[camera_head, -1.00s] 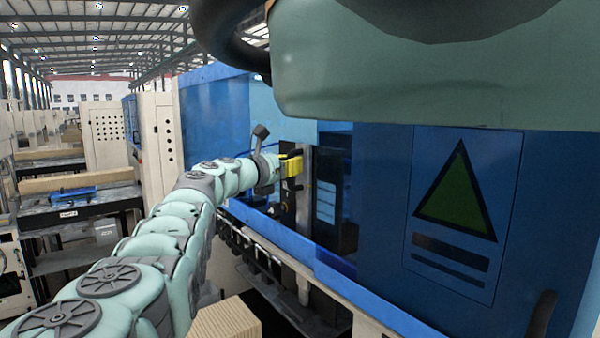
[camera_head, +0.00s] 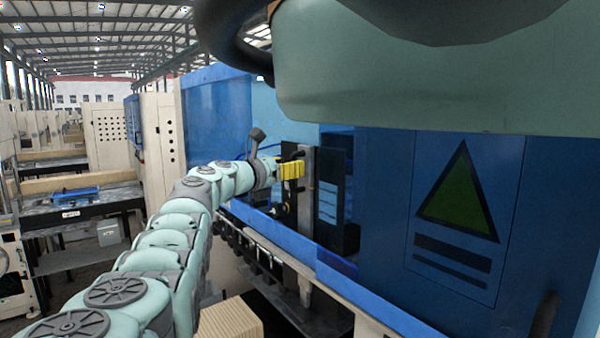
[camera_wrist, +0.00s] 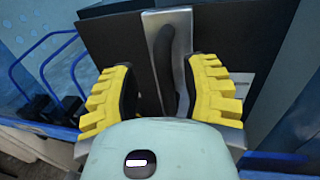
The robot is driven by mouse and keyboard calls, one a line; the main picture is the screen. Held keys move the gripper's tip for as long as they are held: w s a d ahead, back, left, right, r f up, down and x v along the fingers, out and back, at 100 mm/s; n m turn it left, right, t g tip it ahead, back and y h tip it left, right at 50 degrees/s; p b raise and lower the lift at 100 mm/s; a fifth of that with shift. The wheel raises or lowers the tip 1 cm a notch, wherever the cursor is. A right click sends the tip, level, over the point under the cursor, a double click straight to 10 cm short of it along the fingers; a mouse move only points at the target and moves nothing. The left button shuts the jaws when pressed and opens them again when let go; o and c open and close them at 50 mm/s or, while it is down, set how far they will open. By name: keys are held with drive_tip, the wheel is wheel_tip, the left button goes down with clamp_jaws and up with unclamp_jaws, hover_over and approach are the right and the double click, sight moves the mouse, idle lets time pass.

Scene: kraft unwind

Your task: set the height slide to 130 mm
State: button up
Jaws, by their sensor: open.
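My gripper (camera_wrist: 165,92) shows in the wrist view with its two yellow ribbed fingers spread apart. Between the fingers is an upright dark curved handle (camera_wrist: 165,55) on a bright metal strip (camera_wrist: 180,20). The fingers stand on either side of the handle; I cannot tell if either touches it. In the head view my gripper (camera_head: 291,170) is at the metal upright (camera_head: 308,190) in the blue machine's opening. A black knob (camera_head: 281,210) sits below the gripper there. No height scale can be read, so the slide's setting cannot be told.
The blue machine front (camera_head: 385,200) with a green triangle panel (camera_head: 458,200) stands to the right of the opening. A blue ledge (camera_head: 335,262) runs below it. A cardboard-coloured block (camera_head: 230,318) is low in front. Blue tubing (camera_wrist: 45,75) is left of the gripper in the wrist view.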

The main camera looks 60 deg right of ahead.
drive_tip(key=a, duration=1.1)
drive_tip(key=shift+w, duration=0.4)
